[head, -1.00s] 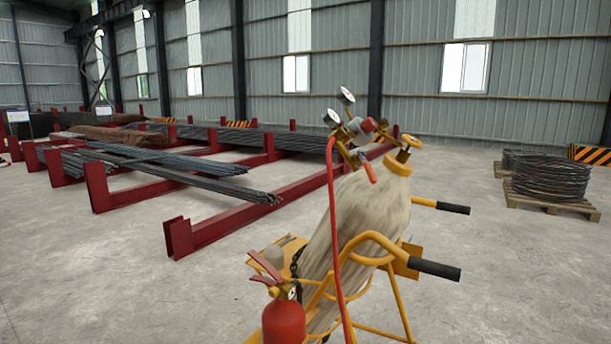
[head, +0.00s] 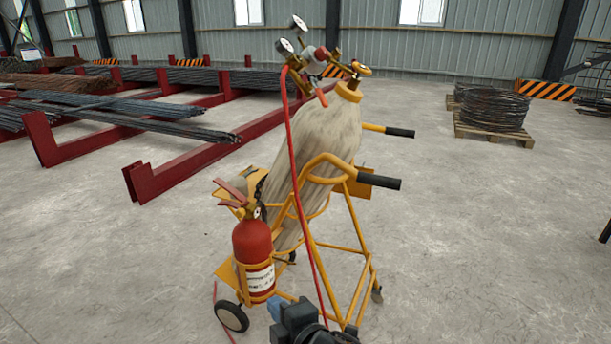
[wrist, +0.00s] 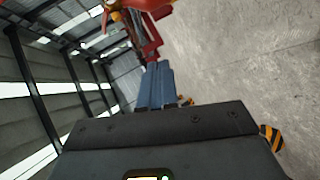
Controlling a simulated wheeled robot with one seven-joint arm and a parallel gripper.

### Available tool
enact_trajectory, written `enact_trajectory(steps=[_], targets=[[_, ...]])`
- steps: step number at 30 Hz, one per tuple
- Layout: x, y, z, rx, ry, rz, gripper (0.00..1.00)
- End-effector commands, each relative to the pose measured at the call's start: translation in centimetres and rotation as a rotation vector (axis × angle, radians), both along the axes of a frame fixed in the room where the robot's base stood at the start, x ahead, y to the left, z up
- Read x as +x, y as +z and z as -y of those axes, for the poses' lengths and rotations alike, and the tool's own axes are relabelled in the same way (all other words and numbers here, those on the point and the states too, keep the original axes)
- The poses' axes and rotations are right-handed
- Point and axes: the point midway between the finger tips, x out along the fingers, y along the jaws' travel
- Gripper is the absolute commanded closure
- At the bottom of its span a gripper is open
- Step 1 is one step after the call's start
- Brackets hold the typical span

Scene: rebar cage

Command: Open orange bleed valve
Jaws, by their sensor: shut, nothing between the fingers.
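A yellow cart carries a pale, cloth-like gas cylinder (head: 322,140) that leans back. At its top are a regulator with round gauges (head: 299,24), a short orange-red handle (head: 322,97) and a yellow-orange handwheel (head: 361,69). I cannot tell which of these is the bleed valve. My gripper (head: 276,309) shows at the bottom of the head view, well below the regulator and apart from it. In the wrist view its blue fingers (wrist: 156,85) are together and empty. No valve is clear in that view.
A red fire extinguisher (head: 254,255) hangs on the cart's left side. A red hose (head: 293,160) runs down the cart. Black-gripped cart handles (head: 380,184) stick out right. Red racks with rebar (head: 185,165) stand left; a wire coil (head: 492,108) lies on a pallet.

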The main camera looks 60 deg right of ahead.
Motion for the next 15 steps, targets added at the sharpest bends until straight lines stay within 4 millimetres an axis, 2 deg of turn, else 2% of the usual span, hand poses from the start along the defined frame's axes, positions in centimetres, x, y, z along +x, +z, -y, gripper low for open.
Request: enact_trajectory(steps=[1,6,11,15], targets=[[2.0,1.0,1.4,-0.060,-0.030,-0.015,1.00],[6.8,4.1,5.9,-0.248,-0.147,-0.109,1.00],[10.5,8.3,9.9,-0.388,-0.276,-0.210,1.00],[12.8,12.8,13.2,-0.472,-0.399,-0.308,1.00]])
